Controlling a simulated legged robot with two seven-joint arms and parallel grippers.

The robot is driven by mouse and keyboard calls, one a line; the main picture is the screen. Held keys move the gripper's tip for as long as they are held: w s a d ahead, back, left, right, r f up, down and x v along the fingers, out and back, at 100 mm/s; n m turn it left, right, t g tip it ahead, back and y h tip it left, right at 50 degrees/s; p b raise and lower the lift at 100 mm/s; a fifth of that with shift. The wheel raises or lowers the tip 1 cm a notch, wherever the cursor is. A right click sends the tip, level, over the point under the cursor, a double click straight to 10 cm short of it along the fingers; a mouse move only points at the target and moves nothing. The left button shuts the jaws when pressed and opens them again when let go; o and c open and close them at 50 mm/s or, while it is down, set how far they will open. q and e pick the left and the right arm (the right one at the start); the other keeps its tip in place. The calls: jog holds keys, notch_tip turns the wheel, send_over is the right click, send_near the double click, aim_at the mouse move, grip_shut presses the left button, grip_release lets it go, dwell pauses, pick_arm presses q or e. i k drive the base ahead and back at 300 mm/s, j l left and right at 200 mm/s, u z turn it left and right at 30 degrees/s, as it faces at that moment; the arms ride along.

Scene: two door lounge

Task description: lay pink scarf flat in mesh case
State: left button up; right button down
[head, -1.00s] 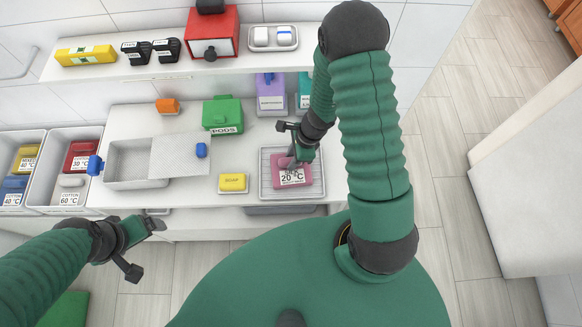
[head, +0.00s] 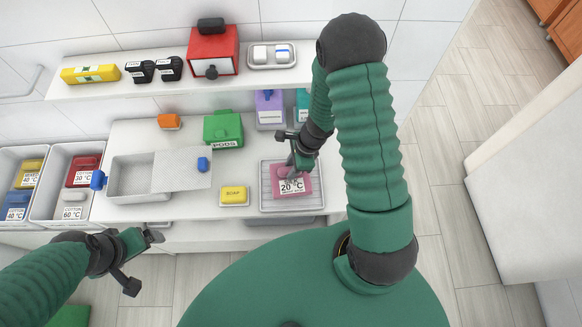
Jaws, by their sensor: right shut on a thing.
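The pink scarf (head: 290,190), a flat folded bundle labelled 20 °C, lies on a ribbed grey tray (head: 291,208) at the right of the counter. My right gripper (head: 291,168) reaches down to the scarf's upper side and is shut on it; the arm hides little of it. The mesh case (head: 130,187) is a grey open box left of the middle. Its perforated lid (head: 183,170), with a blue knob, is beside the open part and covers its right side. My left gripper (head: 143,261) is open and empty, in front of the counter at lower left.
A yellow soap block (head: 234,196) sits between case and tray. A green pods box (head: 223,128) and an orange block (head: 169,121) stand behind. Bins (head: 65,209) with labelled bundles are at left. A shelf (head: 120,89) with several items overhangs the back.

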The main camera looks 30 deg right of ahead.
aim_at(139, 184)
jog(key=k+j, duration=0.15)
jog(key=j, duration=0.15)
jog(key=k+j, duration=0.15)
jog(key=j, duration=0.4)
jog(key=i+j, duration=0.35)
jog(key=j, duration=0.15)
jog(key=i+j, duration=0.75)
jog(key=j, duration=0.2)
